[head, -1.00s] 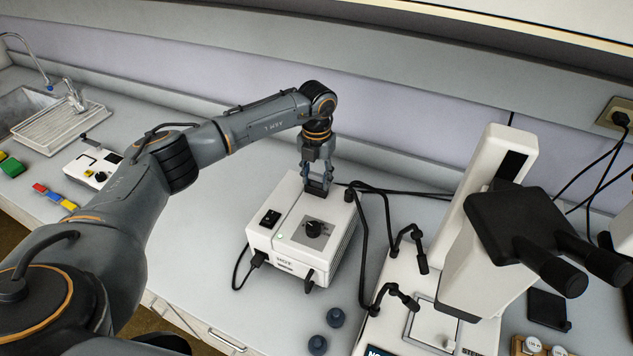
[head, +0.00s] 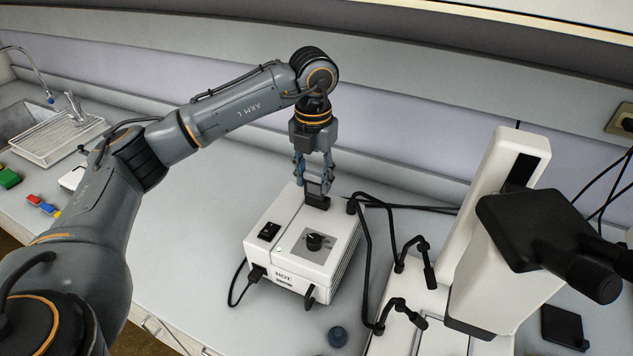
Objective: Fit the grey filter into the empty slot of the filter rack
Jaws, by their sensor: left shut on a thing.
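My left gripper (head: 317,190) points down over the back of the white control box (head: 300,240). It is shut on a small dark grey piece, which seems to be the grey filter; the fingers cover most of it. I cannot tell whether the fingertips touch the box top or hang just above it. I cannot make out the filter rack or its empty slot. My right gripper is not in view.
A white microscope (head: 495,235) with black eyepieces stands at the right. Two black bent arms (head: 410,265) and cables are beside the box. A blue-grey knob (head: 337,336) lies in front. Coloured blocks (head: 42,205) lie far left.

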